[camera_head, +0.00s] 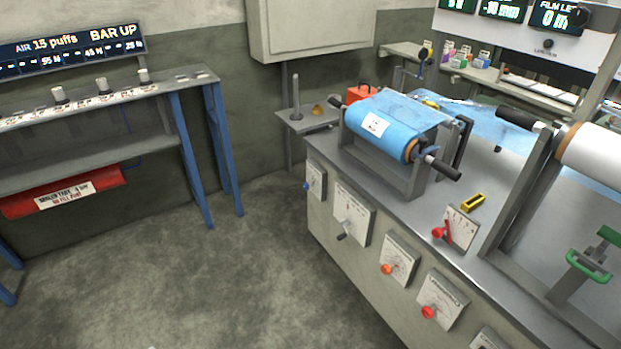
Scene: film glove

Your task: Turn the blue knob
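A small blue knob (307,186) sits on a white dial plate (316,180) at the far left end of the grey machine's front panel. It is small in the picture, and I cannot tell which way it points. Neither of my grippers is in the head view.
The grey machine (345,262) carries more dial plates with a grey knob (343,237), an orange knob (387,269) and a red knob (428,312). A blue film roll (385,128) lies on top. A blue-legged shelf (190,150) stands left. The floor (200,285) between is clear.

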